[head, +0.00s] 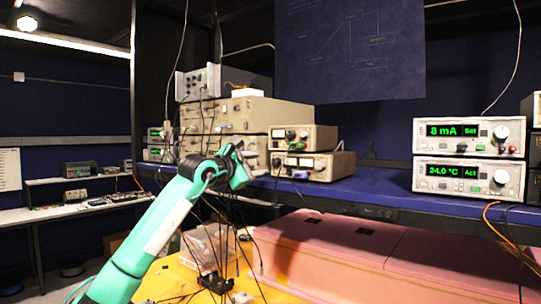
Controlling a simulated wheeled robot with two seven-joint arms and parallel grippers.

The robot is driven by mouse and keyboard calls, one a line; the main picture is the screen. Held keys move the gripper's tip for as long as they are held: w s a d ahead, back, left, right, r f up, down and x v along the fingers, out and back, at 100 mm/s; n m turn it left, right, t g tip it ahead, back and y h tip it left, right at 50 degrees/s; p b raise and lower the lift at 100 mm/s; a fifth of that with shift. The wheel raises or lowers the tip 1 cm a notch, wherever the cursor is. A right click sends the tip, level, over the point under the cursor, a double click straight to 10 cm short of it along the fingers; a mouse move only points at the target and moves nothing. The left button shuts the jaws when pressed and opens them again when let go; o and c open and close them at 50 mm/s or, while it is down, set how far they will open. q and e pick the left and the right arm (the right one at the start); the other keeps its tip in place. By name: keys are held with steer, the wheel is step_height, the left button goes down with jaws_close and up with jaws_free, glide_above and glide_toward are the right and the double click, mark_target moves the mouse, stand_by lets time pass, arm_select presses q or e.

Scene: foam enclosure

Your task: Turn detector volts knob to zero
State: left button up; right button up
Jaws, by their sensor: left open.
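My left gripper (241,160) is at the end of the teal arm coming in from the lower left. It is open and empty, in front of the stacked beige instruments on the blue shelf. My right gripper is not in view.
Two white controllers stand at the right: the upper (470,148) reads 8 mA, the lower (471,188) 24.0 °C. Wide beige instruments (270,113) stand behind my gripper. The blue shelf (385,187) is clear in the middle. Black cables hang below; a pink foam box (340,235) sits underneath.

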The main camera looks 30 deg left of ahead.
mark_target(274, 162)
arm_select(q)
steer(key=w, duration=0.1)
steer(key=w+p, duration=0.1)
steer(key=w, duration=0.1)
steer(key=w+p, duration=0.1)
steer(key=shift+w+d+r, duration=0.15)
steer(key=shift+d+r, duration=0.05)
steer(key=shift+d, duration=0.1)
steer(key=shift+w+d+f+p, duration=0.15)
steer(key=shift+w+p, duration=0.25)
steer(key=shift+w, duration=0.5)
steer(key=shift+f, duration=0.1)
jaws_close()
